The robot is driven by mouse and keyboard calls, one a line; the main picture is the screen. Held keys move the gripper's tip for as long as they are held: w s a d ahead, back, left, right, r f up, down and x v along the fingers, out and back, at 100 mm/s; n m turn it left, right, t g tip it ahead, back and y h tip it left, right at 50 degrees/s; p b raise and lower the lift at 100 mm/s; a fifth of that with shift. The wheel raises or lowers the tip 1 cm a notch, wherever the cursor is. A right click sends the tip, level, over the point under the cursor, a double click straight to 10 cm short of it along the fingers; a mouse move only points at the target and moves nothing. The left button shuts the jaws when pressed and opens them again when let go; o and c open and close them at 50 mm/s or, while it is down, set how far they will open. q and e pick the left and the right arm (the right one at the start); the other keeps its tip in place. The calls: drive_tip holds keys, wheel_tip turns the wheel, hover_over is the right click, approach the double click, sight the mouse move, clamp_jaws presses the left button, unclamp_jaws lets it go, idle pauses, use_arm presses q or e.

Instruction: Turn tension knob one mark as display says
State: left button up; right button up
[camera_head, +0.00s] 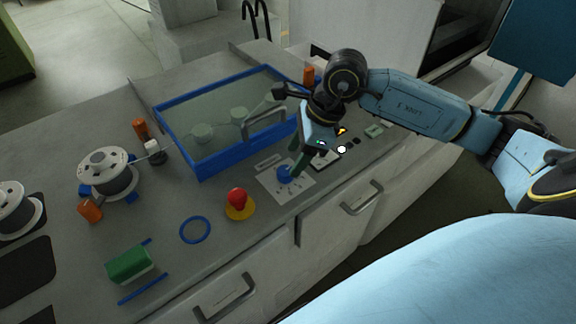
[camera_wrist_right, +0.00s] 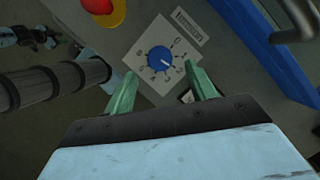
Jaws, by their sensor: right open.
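The blue tension knob (camera_head: 285,173) sits on a white dial plate (camera_head: 296,190) on the bench. In the right wrist view the knob (camera_wrist_right: 160,60) has a short white pointer mark on its lower right, toward about the 2; the exact mark is hard to read. My right gripper (camera_head: 297,162) is above the knob. In its wrist view the two green fingers (camera_wrist_right: 159,72) are open, one on each side of the knob, with gaps showing. I cannot tell their height over it. A dark panel (camera_head: 326,154) is partly hidden by the gripper; no display reading is legible. My left gripper is out of view.
A red mushroom button (camera_head: 237,196) on a yellow base stands left of the dial. A blue-framed tank (camera_head: 204,171) with a handle is behind it. A blue ring (camera_head: 195,230), a green block (camera_head: 129,263) and a wire spool (camera_head: 108,174) lie farther left.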

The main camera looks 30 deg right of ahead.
sight(287, 170)
drive_tip(key=x, duration=0.5)
drive_tip(key=c, duration=1)
